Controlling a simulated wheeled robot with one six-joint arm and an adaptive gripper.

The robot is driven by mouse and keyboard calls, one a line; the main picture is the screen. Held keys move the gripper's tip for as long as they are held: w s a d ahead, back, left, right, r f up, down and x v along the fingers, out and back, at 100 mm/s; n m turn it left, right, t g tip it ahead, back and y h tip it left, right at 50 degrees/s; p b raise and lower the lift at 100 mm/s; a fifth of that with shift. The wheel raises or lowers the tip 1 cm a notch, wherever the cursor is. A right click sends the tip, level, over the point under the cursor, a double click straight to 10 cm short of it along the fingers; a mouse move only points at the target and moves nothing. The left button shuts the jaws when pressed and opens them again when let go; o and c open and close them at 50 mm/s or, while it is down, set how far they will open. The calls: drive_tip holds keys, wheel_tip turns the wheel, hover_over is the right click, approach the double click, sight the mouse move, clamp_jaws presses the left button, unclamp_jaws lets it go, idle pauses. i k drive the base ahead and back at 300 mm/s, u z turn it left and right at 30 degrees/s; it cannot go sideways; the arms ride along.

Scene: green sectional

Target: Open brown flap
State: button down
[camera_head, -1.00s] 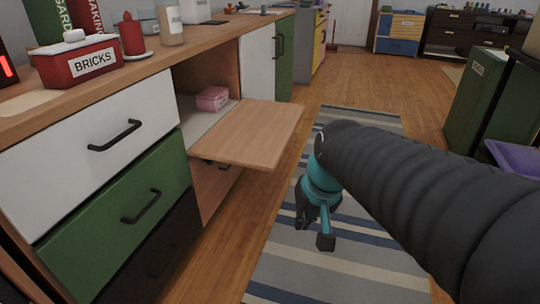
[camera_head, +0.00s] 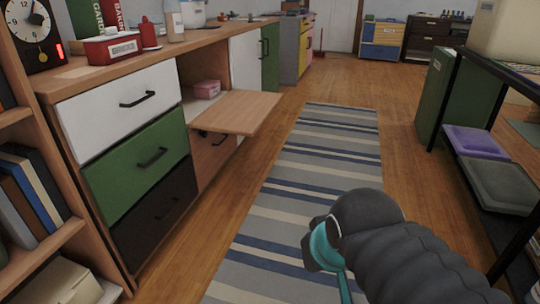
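The brown flap (camera_head: 236,112) is a light wooden panel on the front of the long cabinet. It is folded down and stands out level from the cabinet. The open compartment behind it holds a pink box (camera_head: 207,89). My gripper (camera_head: 322,255) is low over the striped rug, to the right of the flap and nearer to me, well apart from it. My arm hides most of the gripper, so I cannot see whether its fingers are open or shut.
White, green and black drawers (camera_head: 137,163) are left of the flap. A bookshelf (camera_head: 42,205) stands at the near left. A black rack (camera_head: 476,152) with bins is on the right. The striped rug (camera_head: 330,150) and wood floor between are clear. A red bricks box (camera_head: 112,48) sits on the counter.

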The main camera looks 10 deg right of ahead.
sight(242, 112)
drive_tip(key=z, duration=1.05)
drive_tip(key=i, duration=1.15)
drive_tip(key=u, duration=0.7)
